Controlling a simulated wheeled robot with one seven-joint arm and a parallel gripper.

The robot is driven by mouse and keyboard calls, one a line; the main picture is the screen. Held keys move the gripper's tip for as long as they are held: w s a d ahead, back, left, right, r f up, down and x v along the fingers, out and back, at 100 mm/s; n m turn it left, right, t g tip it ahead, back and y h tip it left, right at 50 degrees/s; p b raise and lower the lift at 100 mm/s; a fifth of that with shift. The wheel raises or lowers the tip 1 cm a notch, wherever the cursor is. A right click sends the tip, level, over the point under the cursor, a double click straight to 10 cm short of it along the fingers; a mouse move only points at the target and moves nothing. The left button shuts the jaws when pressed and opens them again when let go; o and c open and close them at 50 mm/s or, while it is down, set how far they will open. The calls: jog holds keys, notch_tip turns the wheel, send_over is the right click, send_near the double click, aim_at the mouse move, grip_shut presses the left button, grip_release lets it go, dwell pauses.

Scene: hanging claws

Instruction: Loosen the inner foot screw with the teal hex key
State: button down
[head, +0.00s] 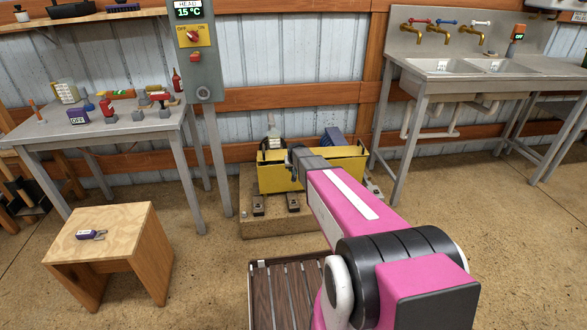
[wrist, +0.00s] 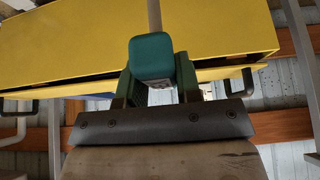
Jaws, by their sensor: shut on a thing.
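My gripper (wrist: 155,76) is shut on the teal handle of the hex key (wrist: 152,57) in the wrist view. A pale shaft rises from the handle to the top edge of that view, in front of a yellow housing. In the head view my pink arm reaches to the yellow machine (head: 275,178), and the fingers and key are not clear there. Dark feet stand along the machine's front, one at the left (head: 258,205) and another beside it (head: 293,201). Their screws are too small to make out, and I cannot tell whether the key touches one.
The machine stands on a low tan plinth (head: 262,226). A grey post with a control box (head: 197,50) is to its left, past it a cluttered grey table (head: 100,130). A wooden stool (head: 118,222) is front left, a sink bench (head: 460,78) right. Floor between is clear.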

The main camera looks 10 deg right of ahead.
jog(key=shift+f, duration=5.9)
jog(key=shift+f, duration=1.15)
jog(key=shift+n+g+y, duration=0.3)
jog(key=shift+n+y, duration=0.9)
jog(key=shift+n, duration=1.3)
jog(key=shift+d, duration=0.1)
